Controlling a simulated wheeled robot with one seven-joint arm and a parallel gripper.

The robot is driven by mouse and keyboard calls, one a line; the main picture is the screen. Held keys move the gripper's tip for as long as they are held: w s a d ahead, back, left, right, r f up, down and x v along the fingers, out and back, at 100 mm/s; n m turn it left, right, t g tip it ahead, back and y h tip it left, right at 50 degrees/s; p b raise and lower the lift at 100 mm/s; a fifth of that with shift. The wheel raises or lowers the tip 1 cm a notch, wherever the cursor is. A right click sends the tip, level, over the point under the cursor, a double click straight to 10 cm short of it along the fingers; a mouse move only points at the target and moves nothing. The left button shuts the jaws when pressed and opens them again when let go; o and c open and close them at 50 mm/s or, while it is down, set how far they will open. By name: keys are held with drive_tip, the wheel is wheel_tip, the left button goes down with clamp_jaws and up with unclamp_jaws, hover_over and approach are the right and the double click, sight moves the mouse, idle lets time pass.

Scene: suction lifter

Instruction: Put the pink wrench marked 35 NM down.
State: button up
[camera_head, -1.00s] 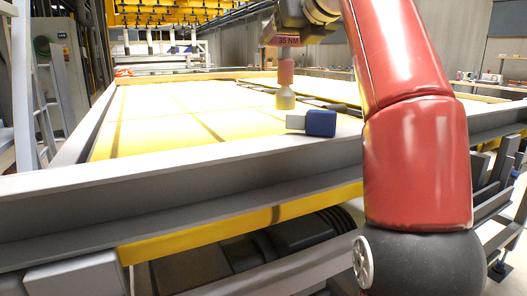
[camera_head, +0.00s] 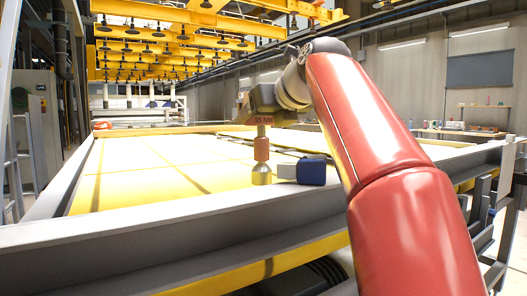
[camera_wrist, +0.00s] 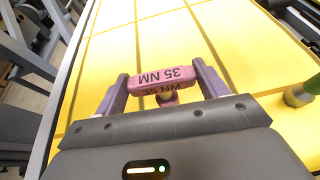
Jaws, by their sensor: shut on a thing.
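The pink wrench marked 35 NM (camera_wrist: 166,76) is held between the two fingers of my gripper (camera_wrist: 165,87) in the wrist view. The wrench's lower end is over the yellow-and-white table surface (camera_head: 130,170). A brass-coloured cylinder (camera_head: 261,174) shows directly under the shaft; I cannot tell whether it touches the wrench or the table.
A grey rail (camera_head: 200,222) borders the table at the front. A yellow frame with suction cups (camera_head: 170,40) hangs above the far part. The table's left part is clear.

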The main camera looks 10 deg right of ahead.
sight(265, 141)
wheel_tip(265, 141, down, 4)
drive_tip(key=shift+s+r+b, duration=0.1)
drive_tip(key=shift+r+b, duration=0.1)
drive_tip(key=shift+b, duration=0.75)
drive_tip(key=shift+f, duration=0.4)
drive_tip(key=o, duration=1.6)
drive_tip(key=shift+f+b, duration=0.45)
drive_tip(key=shift+b, duration=0.05)
drive_tip(key=v, duration=0.4)
drive_tip(key=p+v, duration=0.1)
drive_tip(key=v, duration=0.3)
drive_tip(key=shift+r, duration=0.25)
